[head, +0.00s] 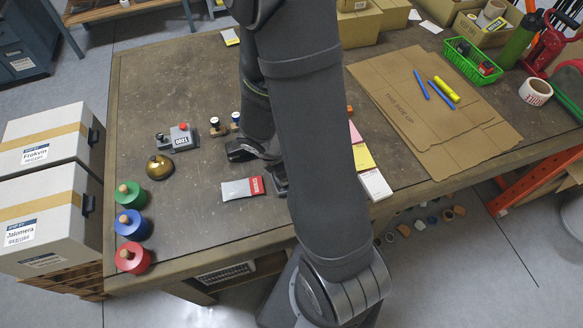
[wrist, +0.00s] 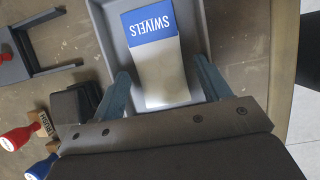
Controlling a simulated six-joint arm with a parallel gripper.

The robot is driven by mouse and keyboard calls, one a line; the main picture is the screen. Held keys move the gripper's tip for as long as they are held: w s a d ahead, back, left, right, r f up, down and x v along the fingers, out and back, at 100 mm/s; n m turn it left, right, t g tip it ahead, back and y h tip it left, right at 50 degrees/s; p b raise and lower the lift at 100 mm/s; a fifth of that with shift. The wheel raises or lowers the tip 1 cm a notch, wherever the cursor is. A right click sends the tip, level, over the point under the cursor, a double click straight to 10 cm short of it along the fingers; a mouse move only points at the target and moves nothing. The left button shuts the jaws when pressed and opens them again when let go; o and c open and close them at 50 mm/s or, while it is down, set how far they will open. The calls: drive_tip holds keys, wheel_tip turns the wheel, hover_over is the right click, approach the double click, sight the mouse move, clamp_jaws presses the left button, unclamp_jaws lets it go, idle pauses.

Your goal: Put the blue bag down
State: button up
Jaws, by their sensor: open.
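The blue bag (wrist: 160,70) is a pale packet with a blue "SWIVELS" label, seen in the wrist view. It lies within the outline of a shallow grey tray (wrist: 113,28); contact with its floor is hard to judge. My gripper (wrist: 166,82) is open, one finger on each side of the bag's lower part, with gaps showing beside it. In the head view my arm hides the bag and most of the tray.
A red-labelled bag (head: 242,188) lies on the workbench (head: 190,232). Stamps with red (wrist: 14,139) and blue (wrist: 40,168) handles are left of my gripper in the wrist view. Coloured spools, including a green one (head: 130,195), line the left edge. Flat cardboard (head: 400,90) covers the right.

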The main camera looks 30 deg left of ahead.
drive_tip(key=v, duration=1.2)
drive_tip(key=x, duration=1.2)
drive_tip(key=shift+r, duration=0.4)
drive_tip(key=shift+f, duration=0.1)
